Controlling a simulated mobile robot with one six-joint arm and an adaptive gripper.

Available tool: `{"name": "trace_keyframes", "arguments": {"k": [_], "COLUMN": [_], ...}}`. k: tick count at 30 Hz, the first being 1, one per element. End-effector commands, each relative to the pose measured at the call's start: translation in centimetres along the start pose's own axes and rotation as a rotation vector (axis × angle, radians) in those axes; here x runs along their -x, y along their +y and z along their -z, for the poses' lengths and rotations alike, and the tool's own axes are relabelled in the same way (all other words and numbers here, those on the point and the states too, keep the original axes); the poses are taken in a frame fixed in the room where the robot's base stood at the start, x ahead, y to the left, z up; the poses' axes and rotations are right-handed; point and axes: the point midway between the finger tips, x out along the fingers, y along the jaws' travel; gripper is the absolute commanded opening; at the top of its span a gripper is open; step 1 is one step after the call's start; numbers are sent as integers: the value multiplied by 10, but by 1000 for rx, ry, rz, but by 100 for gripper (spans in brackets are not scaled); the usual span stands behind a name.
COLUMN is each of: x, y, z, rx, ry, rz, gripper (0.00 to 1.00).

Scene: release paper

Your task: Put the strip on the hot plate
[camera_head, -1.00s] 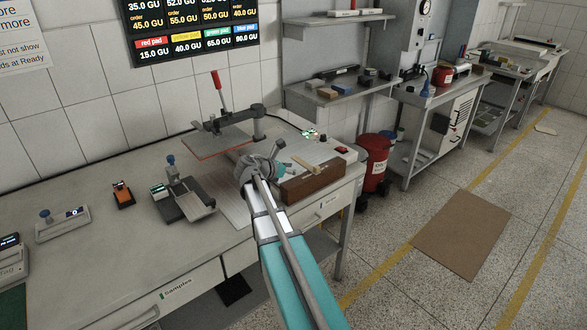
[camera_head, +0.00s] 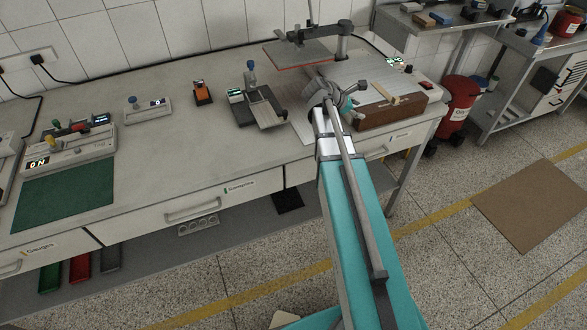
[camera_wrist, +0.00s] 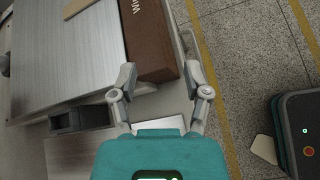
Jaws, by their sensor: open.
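A bare silver plate (camera_wrist: 70,50), which seems to be the hot plate, fills the left of the wrist view. In the head view my arm partly covers this area, under the raised press plate (camera_head: 297,53). My gripper (camera_wrist: 160,75) is open and empty, with its fingers apart near the end of the brown box. In the head view it is small and partly hidden.
The brown box (camera_wrist: 150,42) stands against the silver plate. A green mat (camera_head: 65,195) lies farther left. The bench front between is clear.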

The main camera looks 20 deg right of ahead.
Motion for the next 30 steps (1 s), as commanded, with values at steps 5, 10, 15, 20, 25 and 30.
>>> {"name": "trace_keyframes", "arguments": {"k": [5, 10, 15, 20, 25, 30], "x": [30, 62, 98, 136, 170, 190], "y": [-37, -70, -104, -137, -166, -182], "z": [42, 81, 117, 145, 166, 176], "rx": [-277, -532, -765, -958, -1108, -1185], "ry": [171, 317, 435, 513, 548, 552], "rz": [72, 193, 356, 545, 737, 853], "gripper": [62, 62, 62, 62, 62, 62]}}
